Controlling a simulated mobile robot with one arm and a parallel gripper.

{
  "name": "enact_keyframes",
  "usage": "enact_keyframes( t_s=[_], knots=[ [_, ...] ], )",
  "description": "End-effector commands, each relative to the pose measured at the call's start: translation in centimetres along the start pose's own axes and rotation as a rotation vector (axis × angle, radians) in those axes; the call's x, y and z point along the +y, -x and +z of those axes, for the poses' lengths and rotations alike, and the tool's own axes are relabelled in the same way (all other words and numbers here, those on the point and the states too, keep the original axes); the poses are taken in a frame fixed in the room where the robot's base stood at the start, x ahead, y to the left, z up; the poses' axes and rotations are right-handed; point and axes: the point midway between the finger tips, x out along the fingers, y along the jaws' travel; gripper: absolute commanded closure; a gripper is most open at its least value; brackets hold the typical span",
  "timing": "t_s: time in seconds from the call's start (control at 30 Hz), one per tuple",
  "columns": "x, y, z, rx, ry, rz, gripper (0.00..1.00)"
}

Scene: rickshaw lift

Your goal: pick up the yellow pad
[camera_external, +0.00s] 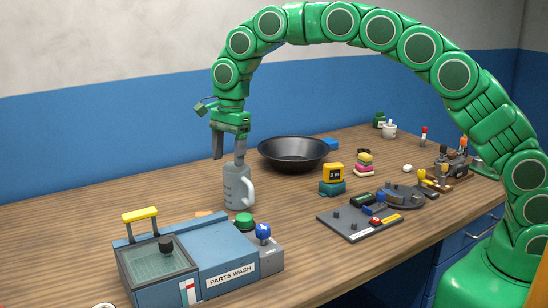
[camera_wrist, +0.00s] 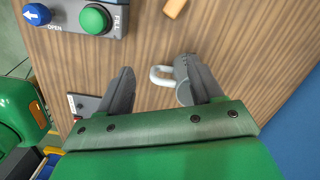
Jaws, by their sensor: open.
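A small stack of coloured pads (camera_external: 364,162) stands on the bench right of the black bowl. It shows pink and yellowish layers with something dark on top, but it is too small to separate the layers surely. No yellow pad shows in the wrist view. My gripper (camera_external: 229,153) is open and points down at the left, above the grey mug (camera_external: 237,188) and far from the stack. In the wrist view, the mug (camera_wrist: 184,82) lies partly behind the right finger of my gripper (camera_wrist: 160,82). I cannot tell whether they touch.
The black bowl (camera_external: 293,152) stands between my gripper and the stack. A yellow tape measure (camera_external: 333,173) sits on a teal block in front of the stack. The blue parts washer (camera_external: 220,255) fills the front left. A grey tool board (camera_external: 358,224) lies front right.

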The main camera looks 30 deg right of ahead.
Motion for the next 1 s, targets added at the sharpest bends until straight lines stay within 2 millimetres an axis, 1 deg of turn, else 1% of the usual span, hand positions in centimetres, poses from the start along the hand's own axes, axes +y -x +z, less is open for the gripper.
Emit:
enact_keyframes(
  t_s=[0.03,0.3,0.5,0.6,0.7,0.8,1.0],
  knots=[
    [-0.6,-0.9,1.3,-0.002,-0.021,-0.001,0.34],
    [-3.3,-5.2,7.5,-0.018,-0.161,-0.015,0.34],
    [-4.4,-8.5,12.0,-0.031,-0.261,-0.022,0.34],
    [-4.7,-9.9,13.8,-0.035,-0.303,-0.022,0.34],
    [-4.8,-10.8,15.1,-0.04,-0.333,-0.026,0.34],
    [-4.9,-11.3,15.8,-0.042,-0.351,-0.026,0.34],
    [-5.0,-12.6,16.1,-0.042,-0.358,-0.025,0.34]
  ],
)
